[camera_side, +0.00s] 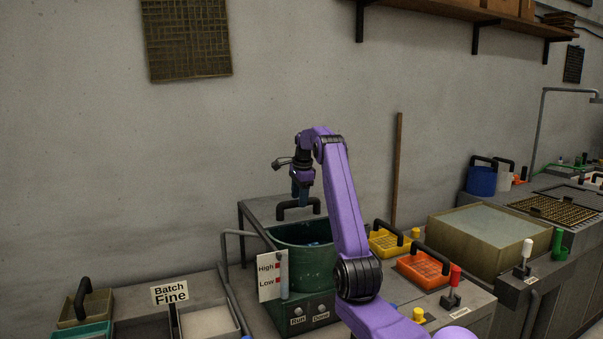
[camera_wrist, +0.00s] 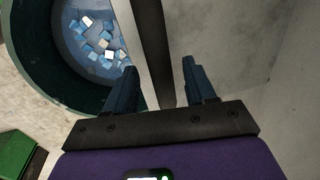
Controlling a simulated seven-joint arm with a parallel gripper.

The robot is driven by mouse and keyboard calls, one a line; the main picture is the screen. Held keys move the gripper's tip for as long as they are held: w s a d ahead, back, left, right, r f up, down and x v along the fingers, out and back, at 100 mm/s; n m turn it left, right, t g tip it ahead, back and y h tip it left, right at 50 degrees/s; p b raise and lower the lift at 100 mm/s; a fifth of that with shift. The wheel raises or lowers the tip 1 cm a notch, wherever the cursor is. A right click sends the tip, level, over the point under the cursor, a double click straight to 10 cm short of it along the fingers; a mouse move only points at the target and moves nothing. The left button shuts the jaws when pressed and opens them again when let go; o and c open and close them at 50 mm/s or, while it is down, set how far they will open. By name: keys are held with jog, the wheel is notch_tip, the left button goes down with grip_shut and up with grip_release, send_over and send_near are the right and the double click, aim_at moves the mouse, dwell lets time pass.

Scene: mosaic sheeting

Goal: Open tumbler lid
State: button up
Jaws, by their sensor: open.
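The green tumbler (camera_side: 295,262) stands on the bench with its mouth uncovered. In the wrist view the tumbler (camera_wrist: 25,40) shows blue and white tiles (camera_wrist: 95,42) inside. A black bar handle (camera_side: 299,204) stands at the back of the tumbler's rim. I cannot tell from these frames whether it sits on the lid or on the grey surface behind. My gripper (camera_side: 300,203) points down at this handle. In the wrist view my gripper (camera_wrist: 159,65) is open, with the dark handle (camera_wrist: 150,30) between its fingers, closer to the left one. It is not gripped.
A High/Low gauge (camera_side: 272,276) and Run and Done buttons (camera_side: 309,315) are at the tumbler's front. Yellow (camera_side: 389,243) and orange (camera_side: 423,268) handled baskets stand to the right. Bins with a Batch Fine sign (camera_side: 170,292) are at the left. The wall is behind.

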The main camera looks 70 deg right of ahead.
notch_tip(320, 180, up, 16)
jog(key=s+a, duration=0.2)
jog(key=shift+s, duration=0.15)
jog(key=shift+a+f, duration=0.1)
jog(key=shift+a, duration=0.1)
dwell(0.6)
